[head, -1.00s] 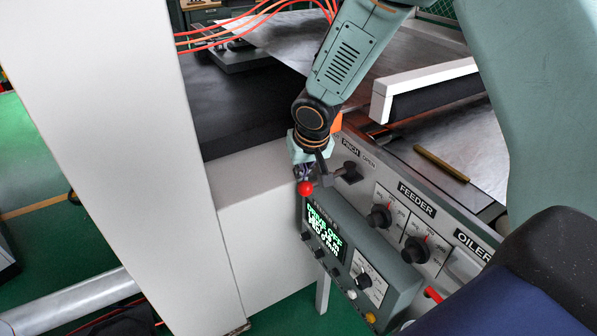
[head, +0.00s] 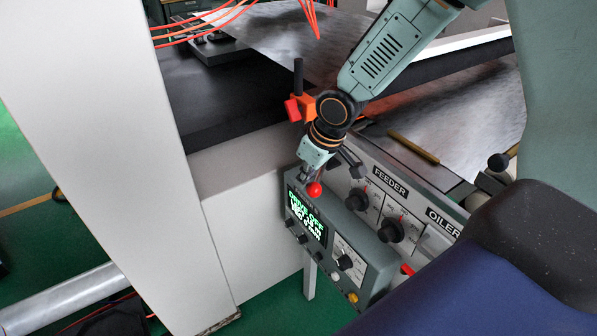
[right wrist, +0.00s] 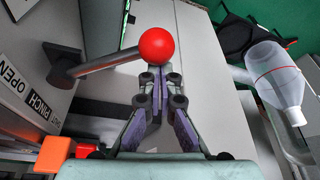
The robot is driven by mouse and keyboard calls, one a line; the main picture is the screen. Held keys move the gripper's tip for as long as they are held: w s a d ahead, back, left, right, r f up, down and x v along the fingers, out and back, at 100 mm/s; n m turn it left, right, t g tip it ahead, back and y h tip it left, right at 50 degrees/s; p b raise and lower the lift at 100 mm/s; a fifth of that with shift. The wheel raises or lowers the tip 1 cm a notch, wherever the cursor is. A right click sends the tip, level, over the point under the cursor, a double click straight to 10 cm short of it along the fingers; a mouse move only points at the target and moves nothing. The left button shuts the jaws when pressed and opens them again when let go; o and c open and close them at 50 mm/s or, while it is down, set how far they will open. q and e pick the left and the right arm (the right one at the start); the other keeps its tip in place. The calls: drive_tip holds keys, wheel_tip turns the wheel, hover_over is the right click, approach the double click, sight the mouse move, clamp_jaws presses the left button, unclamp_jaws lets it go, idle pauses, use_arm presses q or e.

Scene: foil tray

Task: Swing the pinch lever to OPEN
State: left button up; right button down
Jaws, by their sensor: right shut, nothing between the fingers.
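The pinch lever is a grey rod with a red ball knob (head: 314,190), beside the front panel (head: 372,165). In the right wrist view the knob (right wrist: 166,48) is at top centre. Its rod (right wrist: 100,66) runs left to a dark hub (right wrist: 60,66) near the panel's OPEN and PINCH lettering (right wrist: 25,92). My right gripper (head: 311,178) is shut and empty, with its tips right by the knob. In the right wrist view the fingertips (right wrist: 158,72) meet just below the knob; I cannot tell whether they touch. My left gripper is not in view.
A control box (head: 322,240) with a lit display sits just below the knob. FEEDER knobs (head: 390,230) are to the right on the panel. An orange block (head: 307,105) stands beside my right wrist. A white machine wall (head: 245,215) is to the left.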

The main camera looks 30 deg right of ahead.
drive_tip(key=shift+s+d, duration=0.2)
idle(0.5)
